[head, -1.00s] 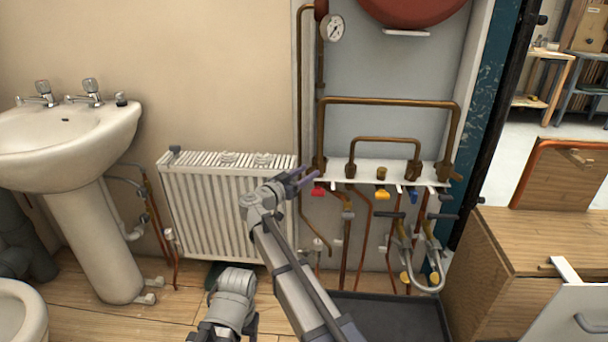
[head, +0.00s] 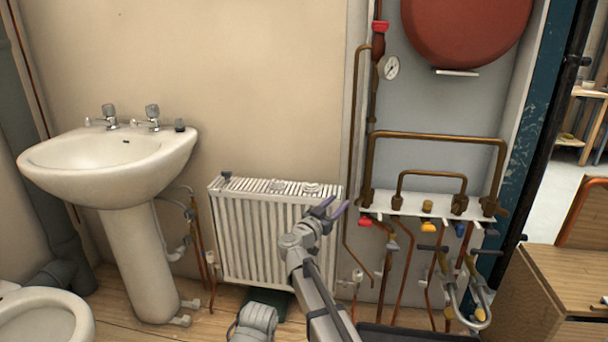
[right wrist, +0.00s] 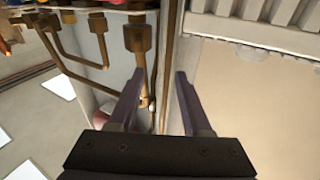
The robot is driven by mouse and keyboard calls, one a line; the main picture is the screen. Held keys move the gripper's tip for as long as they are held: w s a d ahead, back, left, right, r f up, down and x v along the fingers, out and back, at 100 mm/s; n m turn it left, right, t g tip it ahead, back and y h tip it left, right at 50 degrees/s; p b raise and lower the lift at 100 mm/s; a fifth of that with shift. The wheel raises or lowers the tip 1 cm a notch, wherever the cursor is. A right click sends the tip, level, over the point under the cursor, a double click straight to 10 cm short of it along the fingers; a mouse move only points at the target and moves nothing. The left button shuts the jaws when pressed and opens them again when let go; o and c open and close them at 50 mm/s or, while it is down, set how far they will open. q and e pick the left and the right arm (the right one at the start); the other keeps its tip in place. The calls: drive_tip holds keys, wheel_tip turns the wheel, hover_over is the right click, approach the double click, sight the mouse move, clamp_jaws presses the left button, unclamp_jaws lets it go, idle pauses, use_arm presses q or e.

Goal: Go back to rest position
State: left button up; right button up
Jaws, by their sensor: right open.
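My right gripper (head: 331,208) is in front of the right end of the white radiator (head: 262,240), near its top edge. Its two purple-grey fingers are apart with nothing between them. In the right wrist view the same open fingers (right wrist: 159,88) show with a gap, pipes and wall beyond them. My left gripper does not show; only a grey arm part of mine is at the bottom of the head view.
Copper pipes with coloured valves (head: 427,225) run on the wall board right of my right gripper. A washbasin (head: 110,165) and a toilet (head: 45,318) stand at the left. A wooden cabinet (head: 570,280) is at the right. The floor below the basin is partly clear.

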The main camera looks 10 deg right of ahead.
drive_tip(key=a+n+t+y, duration=0.5)
drive_tip(key=a+n+y, duration=0.45)
drive_tip(key=y, duration=0.35)
drive_tip(key=s+a+f+n+g+y, duration=0.35)
drive_tip(key=s+f+g+y, duration=0.2)
drive_tip(key=f, duration=0.35)
drive_tip(key=s+d+f+m+g+h, duration=0.1)
drive_tip(key=s+d+f+g+h, duration=0.15)
drive_tip(key=s+f+g, duration=0.65)
drive_tip(key=s+d+f+m+g+h, duration=0.1)
drive_tip(key=s+d+f+g+h, duration=0.2)
drive_tip(key=s, duration=0.6)
drive_tip(key=s+d+f+m+g, duration=0.1)
drive_tip(key=s+d+f+m, duration=0.1)
drive_tip(key=s+d, duration=0.5)
drive_tip(key=s+a+r+n+h+p, duration=0.1)
drive_tip(key=s+a+r+n+p, duration=0.1)
drive_tip(key=s+a+r+p, duration=0.3)
drive_tip(key=s+a+r+n+h+p, duration=0.1)
drive_tip(key=s+a+r+n+p, duration=0.15)
drive_tip(key=a, duration=0.45)
wheel_tip(320, 180, up, 36)
drive_tip(key=p, duration=3.7)
drive_tip(key=shift+w+a+r+m+g+y, duration=0.15)
drive_tip(key=shift+r+m+g+y, duration=0.05)
drive_tip(key=shift+m+g+y, duration=0.2)
